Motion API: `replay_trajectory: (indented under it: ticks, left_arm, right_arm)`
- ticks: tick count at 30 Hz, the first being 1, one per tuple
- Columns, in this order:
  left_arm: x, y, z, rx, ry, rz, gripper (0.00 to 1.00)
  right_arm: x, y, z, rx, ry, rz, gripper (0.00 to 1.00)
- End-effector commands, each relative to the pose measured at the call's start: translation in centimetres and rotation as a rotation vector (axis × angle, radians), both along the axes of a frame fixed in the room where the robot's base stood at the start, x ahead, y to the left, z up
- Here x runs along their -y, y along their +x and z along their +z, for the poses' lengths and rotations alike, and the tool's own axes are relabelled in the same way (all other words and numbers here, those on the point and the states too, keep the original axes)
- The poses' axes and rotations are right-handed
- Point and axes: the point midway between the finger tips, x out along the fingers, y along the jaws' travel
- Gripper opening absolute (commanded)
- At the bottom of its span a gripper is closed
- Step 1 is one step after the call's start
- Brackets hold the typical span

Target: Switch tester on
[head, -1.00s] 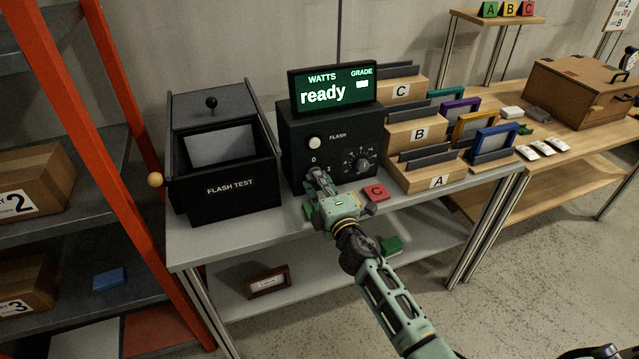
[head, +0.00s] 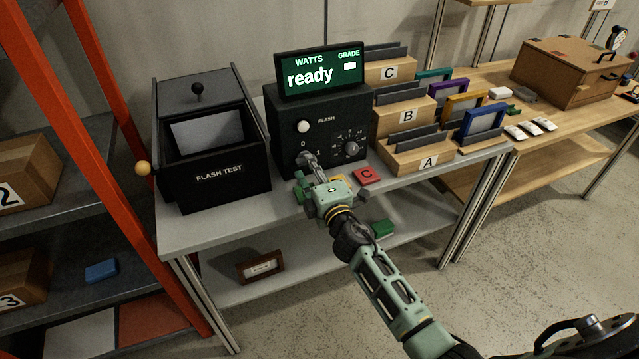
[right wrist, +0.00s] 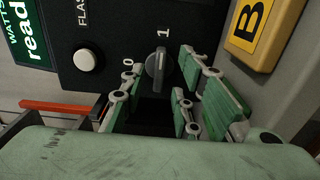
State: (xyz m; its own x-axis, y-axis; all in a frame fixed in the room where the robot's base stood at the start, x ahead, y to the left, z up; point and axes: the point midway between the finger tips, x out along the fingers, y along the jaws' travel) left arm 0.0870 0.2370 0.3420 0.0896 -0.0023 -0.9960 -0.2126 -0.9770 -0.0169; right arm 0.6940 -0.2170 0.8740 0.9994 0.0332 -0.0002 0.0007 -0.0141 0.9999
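The tester is a black box (head: 285,118) with a lit screen (head: 320,74) reading "WATTS", "GRADE" and "ready". Its front has a white FLASH button (head: 303,127), a dial (head: 351,149) and a rotary switch between the marks 0 and 1. In the right wrist view the grey switch knob (right wrist: 157,70) has its pointer line toward the 1. My right gripper (head: 308,167) is at the switch. In the right wrist view its green fingers (right wrist: 158,82) are spread on either side of the knob, with gaps visible. My left gripper is out of view.
The black FLASH TEST box (head: 218,173) stands left of the tester. Wooden racks A, B and C (head: 418,160) stand right. A red C block (head: 367,175) lies in front. A yellow B block (right wrist: 262,32) is close to my right gripper.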

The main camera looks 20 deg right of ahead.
Motion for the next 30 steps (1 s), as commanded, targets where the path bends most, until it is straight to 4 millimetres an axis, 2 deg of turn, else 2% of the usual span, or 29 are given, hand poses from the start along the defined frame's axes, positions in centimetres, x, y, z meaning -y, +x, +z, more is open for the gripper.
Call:
replay_trajectory:
  ticks: [9, 15, 21, 30]
  left_arm:
    - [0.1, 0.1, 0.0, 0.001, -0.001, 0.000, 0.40]
    - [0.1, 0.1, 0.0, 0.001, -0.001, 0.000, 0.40]
    - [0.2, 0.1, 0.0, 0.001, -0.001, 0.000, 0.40]
    - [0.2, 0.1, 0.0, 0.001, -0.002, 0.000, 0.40]
  right_arm:
    - [0.2, -6.8, -0.2, -0.005, 0.003, 0.000, 0.29]
    - [0.2, -9.7, -0.2, -0.003, 0.003, 0.001, 0.29]
    - [0.3, -10.7, 0.0, -0.001, 0.002, 0.001, 0.29]
    - [0.3, -10.7, 0.0, -0.001, 0.002, 0.001, 0.29]
